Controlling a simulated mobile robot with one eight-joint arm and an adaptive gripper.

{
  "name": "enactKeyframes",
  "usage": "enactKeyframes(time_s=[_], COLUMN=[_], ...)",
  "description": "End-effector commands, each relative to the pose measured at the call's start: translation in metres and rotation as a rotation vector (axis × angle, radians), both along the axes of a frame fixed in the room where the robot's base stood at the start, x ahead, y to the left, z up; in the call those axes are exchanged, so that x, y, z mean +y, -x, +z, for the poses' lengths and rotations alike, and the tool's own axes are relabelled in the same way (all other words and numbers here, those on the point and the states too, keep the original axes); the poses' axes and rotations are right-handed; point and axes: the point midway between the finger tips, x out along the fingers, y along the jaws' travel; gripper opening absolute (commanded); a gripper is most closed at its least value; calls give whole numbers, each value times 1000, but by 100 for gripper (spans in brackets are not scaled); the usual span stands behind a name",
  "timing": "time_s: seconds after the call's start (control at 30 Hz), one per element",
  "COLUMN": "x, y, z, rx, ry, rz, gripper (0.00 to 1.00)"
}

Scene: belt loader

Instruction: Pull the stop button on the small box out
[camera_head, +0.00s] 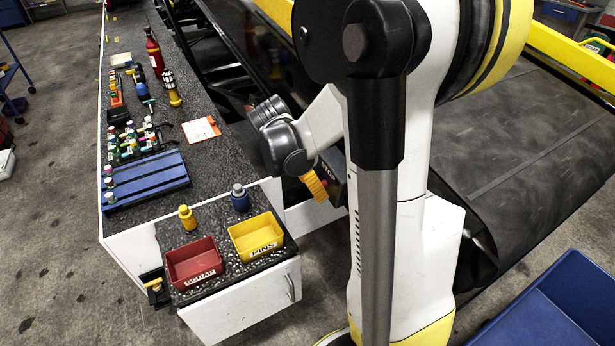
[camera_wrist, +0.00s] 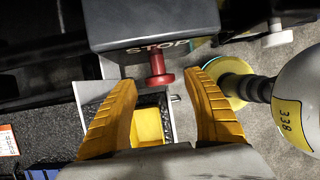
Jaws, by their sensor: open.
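The small stop box (camera_wrist: 150,22) is dark grey with the word STOP on its edge, at the top of the wrist view. A red stop button (camera_wrist: 157,68) with a round head sticks out of its face. My gripper (camera_wrist: 165,88) is open, with its yellow ribbed fingers to the left and right of the button. The fingers look apart from the button; its depth relative to the fingertips is hard to tell. In the head view the stop box (camera_head: 333,172) is partly hidden behind my arm, with my yellow finger beside it. The button is hidden there.
A dark speckled counter (camera_head: 225,120) holds tools, bottles and a blue rack (camera_head: 146,178). A red bin (camera_head: 194,263) and a yellow bin (camera_head: 257,237) stand on a lower cabinet. The dark belt (camera_head: 530,150) lies right of my arm; a blue container (camera_head: 545,310) is bottom right.

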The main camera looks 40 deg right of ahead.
Motion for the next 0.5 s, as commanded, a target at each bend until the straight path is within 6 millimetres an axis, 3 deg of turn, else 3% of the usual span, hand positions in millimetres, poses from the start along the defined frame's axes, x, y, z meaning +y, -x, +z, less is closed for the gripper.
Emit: enactKeyframes(time_s=[0.5], x=[38], y=[-9], z=[93], rx=[0], ry=[-1], rz=[3], gripper=[59])
